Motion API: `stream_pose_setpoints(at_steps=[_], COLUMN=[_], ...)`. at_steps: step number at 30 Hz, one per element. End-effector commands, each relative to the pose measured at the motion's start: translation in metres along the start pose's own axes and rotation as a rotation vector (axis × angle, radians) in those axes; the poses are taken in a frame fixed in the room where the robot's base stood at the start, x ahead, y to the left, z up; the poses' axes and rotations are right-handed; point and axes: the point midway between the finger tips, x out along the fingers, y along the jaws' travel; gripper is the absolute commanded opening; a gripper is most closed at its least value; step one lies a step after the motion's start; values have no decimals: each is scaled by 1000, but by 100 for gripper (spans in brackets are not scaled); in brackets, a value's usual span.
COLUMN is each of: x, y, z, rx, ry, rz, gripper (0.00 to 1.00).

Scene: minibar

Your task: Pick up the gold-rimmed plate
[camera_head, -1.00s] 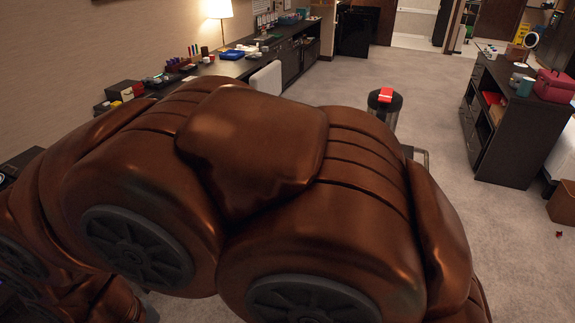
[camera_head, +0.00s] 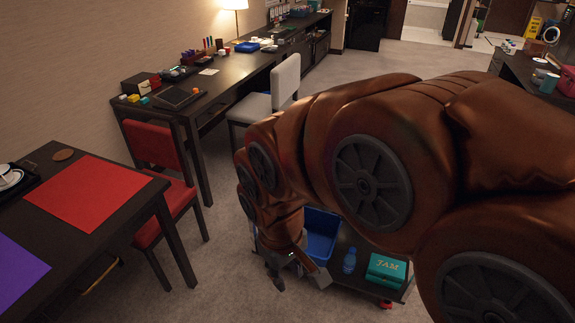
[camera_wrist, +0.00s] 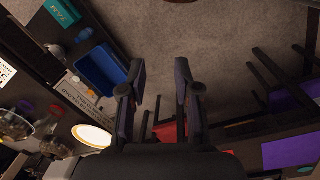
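A white round plate with a golden rim (camera_wrist: 93,135) shows at the lower left of the wrist view, left of my gripper and apart from it. I cannot make it out in the head view, where my arm covers much of the scene. My gripper (camera_wrist: 160,70) has its two dark fingers spread apart with only floor showing between their tips. In the head view my gripper (camera_head: 299,272) hangs low in front of the blue bin, partly hidden.
A blue bin (camera_head: 320,236), a blue bottle (camera_head: 350,261) and a teal JAM box (camera_head: 387,269) stand on a low dark cart. A table with a red mat (camera_head: 97,188) and a red chair (camera_head: 158,144) are at left. Glassware (camera_wrist: 15,125) sits near the plate.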

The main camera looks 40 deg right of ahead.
Motion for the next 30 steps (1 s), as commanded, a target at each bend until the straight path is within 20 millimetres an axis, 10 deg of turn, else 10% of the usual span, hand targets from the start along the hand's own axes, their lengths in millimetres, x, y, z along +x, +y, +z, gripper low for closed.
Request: stream_pose_setpoints(at_steps=[15, 30], x=[80, 152], y=[186, 266], z=[-210, -309], rx=[-424, -916], ry=[454, 924], rz=[382, 636], gripper=[32, 32])
